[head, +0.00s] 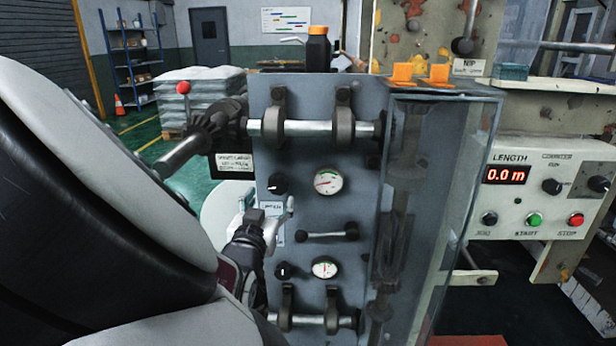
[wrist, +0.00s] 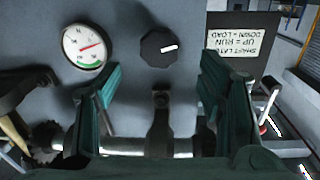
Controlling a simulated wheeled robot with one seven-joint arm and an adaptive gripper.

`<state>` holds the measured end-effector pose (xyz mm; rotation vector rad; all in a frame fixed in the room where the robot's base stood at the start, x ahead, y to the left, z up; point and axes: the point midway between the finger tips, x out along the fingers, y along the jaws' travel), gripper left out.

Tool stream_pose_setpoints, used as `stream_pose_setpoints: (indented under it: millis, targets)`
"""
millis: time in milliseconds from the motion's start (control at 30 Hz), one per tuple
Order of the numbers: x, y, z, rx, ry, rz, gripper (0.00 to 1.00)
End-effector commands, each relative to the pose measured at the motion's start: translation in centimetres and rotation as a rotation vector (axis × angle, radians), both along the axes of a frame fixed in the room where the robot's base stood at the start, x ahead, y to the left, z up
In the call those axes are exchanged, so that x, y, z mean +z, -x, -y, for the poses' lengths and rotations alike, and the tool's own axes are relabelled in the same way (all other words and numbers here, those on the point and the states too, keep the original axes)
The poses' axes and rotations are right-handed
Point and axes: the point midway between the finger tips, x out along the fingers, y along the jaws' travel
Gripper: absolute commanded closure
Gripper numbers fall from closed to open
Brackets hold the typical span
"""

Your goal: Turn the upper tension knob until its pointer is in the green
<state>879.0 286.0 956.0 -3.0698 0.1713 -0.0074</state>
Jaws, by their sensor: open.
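The upper tension knob (head: 277,184) is dark with a white mark, on the grey panel left of the upper dial (head: 328,182). In the wrist view, which is upside down, the knob (wrist: 160,47) lies between the lines of my fingers, just beyond their tips. The upper dial (wrist: 84,46) has a red pointer outside its green arc. My gripper (head: 284,207) is in front of the panel, a little below the knob; in the wrist view my gripper (wrist: 160,72) is open and empty. I cannot tell the exact gap to the knob.
A lower knob (head: 283,270) and lower dial (head: 324,267) sit beneath a dark bar handle (head: 328,234). A roller shaft (head: 310,128) crosses the panel above. A latch placard (wrist: 234,44) is beside the knob. A clear guard (head: 440,200) stands right of the panel.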

Motion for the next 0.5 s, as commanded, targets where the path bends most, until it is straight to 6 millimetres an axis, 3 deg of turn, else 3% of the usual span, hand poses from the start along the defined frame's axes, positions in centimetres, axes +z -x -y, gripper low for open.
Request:
stream_pose_setpoints:
  millis: [200, 500]
  targets:
    - [-0.1, -4.4, 0.5, -0.001, 0.001, 0.0, 0.38]
    - [-0.1, -7.8, 0.9, 0.0, 0.0, -0.001, 0.38]
